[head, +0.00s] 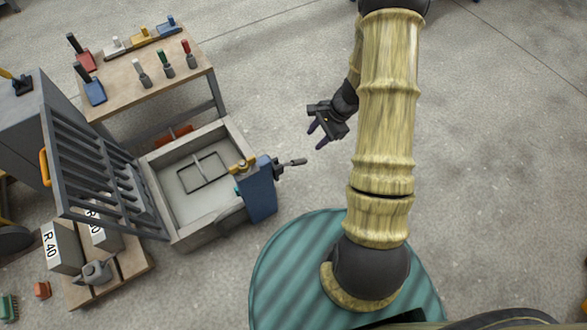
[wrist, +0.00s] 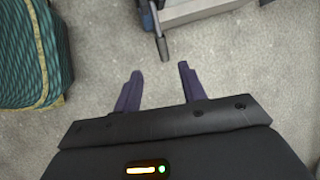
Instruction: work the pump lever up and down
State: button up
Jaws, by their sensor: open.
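The pump lever (head: 292,163) is a short dark handle that sticks out to the right from the blue pump box (head: 262,192) on the side of the mould. In the wrist view the lever (wrist: 162,45) hangs down from the top, ahead of my gripper and between the lines of its fingers. My gripper (head: 314,137) is open and empty, above and to the right of the lever's end in the head view. Its two dark fingers (wrist: 157,78) stand apart in the wrist view, with a gap between their tips and the lever. They do not touch it.
The grey mould (head: 219,219) is an open tray with a thin frame inside. Its barred lid (head: 97,165) stands open at left. A wooden bench (head: 176,77) with several tools is behind. The floor right of the lever is clear.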

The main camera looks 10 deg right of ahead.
aim_at(295, 161)
jog(key=shift+r, duration=0.15)
jog(key=b+x, duration=0.8)
jog(key=x, duration=0.9)
jog(key=shift+a+f, duration=0.1)
jog(key=shift+f, duration=0.15)
grip_shut()
